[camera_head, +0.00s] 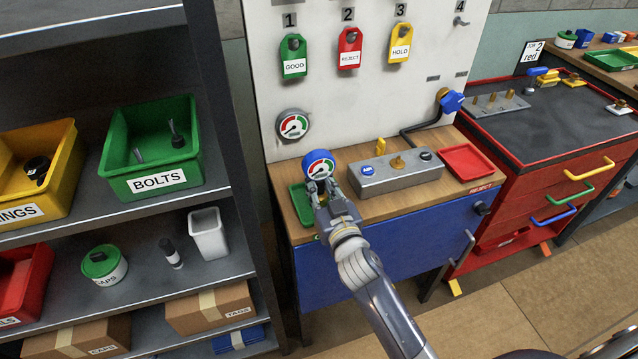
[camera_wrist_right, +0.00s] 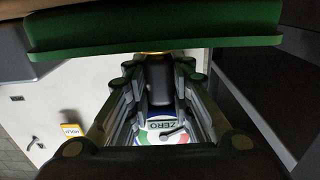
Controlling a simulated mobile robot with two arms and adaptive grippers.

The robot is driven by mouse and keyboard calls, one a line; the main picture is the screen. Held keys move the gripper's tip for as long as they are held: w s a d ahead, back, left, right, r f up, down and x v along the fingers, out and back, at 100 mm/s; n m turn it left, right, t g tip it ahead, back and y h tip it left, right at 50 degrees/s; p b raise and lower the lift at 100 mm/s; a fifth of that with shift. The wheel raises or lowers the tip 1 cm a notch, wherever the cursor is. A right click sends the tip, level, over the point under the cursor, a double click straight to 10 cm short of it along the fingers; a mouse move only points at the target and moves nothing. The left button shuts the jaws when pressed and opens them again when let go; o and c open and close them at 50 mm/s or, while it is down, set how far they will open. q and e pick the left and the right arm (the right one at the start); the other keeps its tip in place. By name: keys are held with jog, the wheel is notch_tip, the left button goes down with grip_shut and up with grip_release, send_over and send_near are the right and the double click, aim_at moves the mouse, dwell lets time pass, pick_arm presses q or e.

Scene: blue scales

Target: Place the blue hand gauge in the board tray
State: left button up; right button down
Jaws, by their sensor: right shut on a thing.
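The blue hand gauge (camera_head: 318,163) has a round white, green and red dial and is held upright in front of the white board. My right gripper (camera_head: 323,187) is shut on its lower part, above the left end of the wooden bench. In the wrist view part of the gauge (camera_wrist_right: 162,137) shows between the fingers, with a "ZERO" label. A green tray (camera_head: 298,206) lies on the bench just left of and below the gripper, partly hidden by it. It also shows in the wrist view (camera_wrist_right: 150,32). A red tray (camera_head: 467,162) lies at the bench's right end. My left gripper is out of view.
A grey block (camera_head: 398,177) with knobs stands between the trays. A round gauge (camera_head: 293,125) is fixed on the white board (camera_head: 325,95), below hanging tags. A dark shelf (camera_head: 100,230) with bins stands at left. A red cabinet (camera_head: 540,180) stands at right.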

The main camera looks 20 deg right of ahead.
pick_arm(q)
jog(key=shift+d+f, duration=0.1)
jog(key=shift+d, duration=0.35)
pick_arm(e)
jog(key=shift+f, duration=0.1)
jog(key=c, duration=1.4)
grip_release()
jog(key=shift+f, duration=0.1)
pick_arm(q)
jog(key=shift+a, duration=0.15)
